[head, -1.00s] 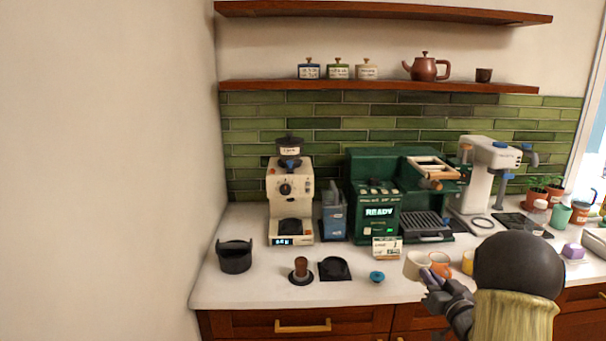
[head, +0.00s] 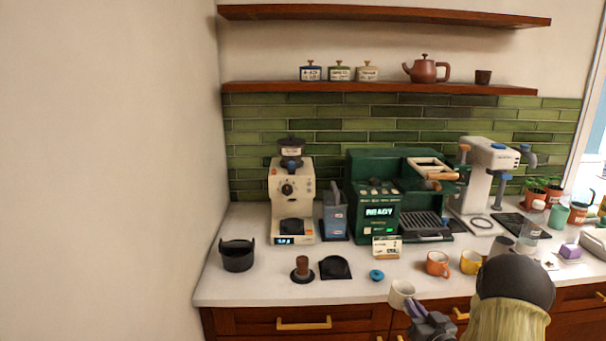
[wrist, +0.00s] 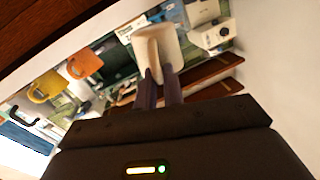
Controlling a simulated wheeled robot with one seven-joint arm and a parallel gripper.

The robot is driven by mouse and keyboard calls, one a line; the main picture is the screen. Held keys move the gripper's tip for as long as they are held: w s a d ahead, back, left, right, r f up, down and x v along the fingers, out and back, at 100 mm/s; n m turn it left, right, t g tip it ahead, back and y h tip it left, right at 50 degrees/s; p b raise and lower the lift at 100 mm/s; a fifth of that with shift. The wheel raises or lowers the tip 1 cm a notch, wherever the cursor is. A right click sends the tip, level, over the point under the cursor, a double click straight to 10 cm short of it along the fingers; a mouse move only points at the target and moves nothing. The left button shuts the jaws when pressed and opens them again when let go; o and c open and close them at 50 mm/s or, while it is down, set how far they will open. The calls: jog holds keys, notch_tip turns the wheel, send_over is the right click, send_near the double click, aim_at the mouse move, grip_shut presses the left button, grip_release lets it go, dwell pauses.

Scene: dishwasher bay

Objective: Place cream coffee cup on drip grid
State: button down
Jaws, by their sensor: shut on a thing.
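The cream coffee cup (head: 401,293) is at the front edge of the counter in the head view, held by my gripper (head: 418,312). The drip grid (head: 428,222) is the dark slatted tray at the lower right of the green espresso machine (head: 372,190). It is bare and lies behind and to the right of the cup.
An orange cup (head: 437,265) and a yellow cup (head: 470,262) stand on the counter before the machine. A small sign (head: 386,247) stands in front of it. A blue-topped knob (head: 376,275) lies near the front. A cream grinder (head: 291,205) is at left.

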jog(key=s+a+f+m+h+p, duration=0.2)
jog(key=s+a+f+h+p, duration=0.2)
jog(key=s+a+f, duration=0.4)
jog(key=shift+s+a+f+m+p, duration=0.15)
jog(key=shift+a+f+m+p, duration=0.25)
jog(key=shift+a+f, duration=2)
jog(key=shift+a+r, duration=0.3)
jog(key=shift+a, duration=0.05)
jog(key=s+f, duration=0.4)
jog(key=f, duration=0.1)
jog(key=shift+s+f, duration=0.15)
jog(key=shift+f, duration=0.1)
